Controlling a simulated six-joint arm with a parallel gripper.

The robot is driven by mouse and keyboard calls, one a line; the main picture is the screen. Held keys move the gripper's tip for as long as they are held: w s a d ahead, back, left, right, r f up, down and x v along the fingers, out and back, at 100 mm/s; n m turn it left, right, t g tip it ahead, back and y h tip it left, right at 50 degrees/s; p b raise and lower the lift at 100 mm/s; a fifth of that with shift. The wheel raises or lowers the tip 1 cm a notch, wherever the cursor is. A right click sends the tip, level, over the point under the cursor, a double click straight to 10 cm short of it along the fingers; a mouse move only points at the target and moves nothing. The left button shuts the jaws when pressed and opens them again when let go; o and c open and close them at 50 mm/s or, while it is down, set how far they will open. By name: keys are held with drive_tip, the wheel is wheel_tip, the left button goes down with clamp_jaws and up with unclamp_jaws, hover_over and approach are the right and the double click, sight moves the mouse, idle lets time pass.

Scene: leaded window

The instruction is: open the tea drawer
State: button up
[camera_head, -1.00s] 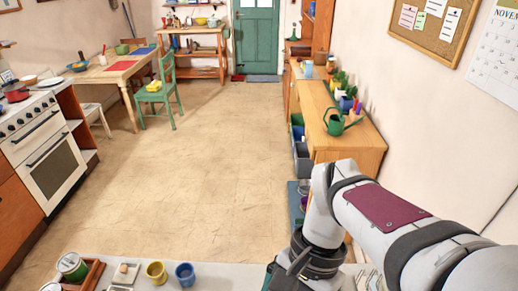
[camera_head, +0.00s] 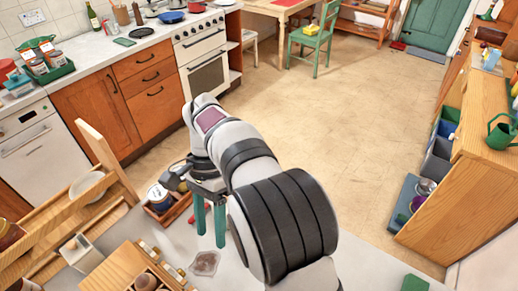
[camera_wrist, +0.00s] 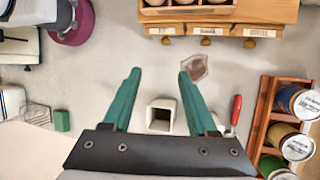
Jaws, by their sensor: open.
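A small wooden drawer cabinet (camera_wrist: 222,14) stands at the top of the wrist view, with three labelled drawer fronts and a brass-coloured knob under each label. The label words are too small to read, so I cannot tell which is the tea drawer. The drawers look shut. The cabinet also shows at the lower left of the head view (camera_head: 115,268). My gripper (camera_wrist: 160,72) is open and empty, its two teal fingers apart and pointing toward the cabinet front, short of the knobs. It shows above the worktop in the head view (camera_head: 210,238).
A brownish packet (camera_wrist: 196,68) lies by the right fingertip, before the cabinet. A hollow white square container (camera_wrist: 160,113) shows between the fingers. A red-handled tool (camera_wrist: 236,110) and a wooden rack (camera_wrist: 268,110) of tins are at right.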

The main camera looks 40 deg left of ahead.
drive_tip(key=x, duration=0.5)
drive_tip(key=a+x, duration=0.1)
drive_tip(key=x, duration=0.5)
drive_tip(key=s+x, duration=0.1)
drive_tip(key=x, duration=0.5)
drive_tip(key=shift+w+a, duration=0.1)
drive_tip(key=shift+a, duration=0.2)
clamp_jaws()
drive_tip(key=shift+w, duration=0.1)
idle(0.3)
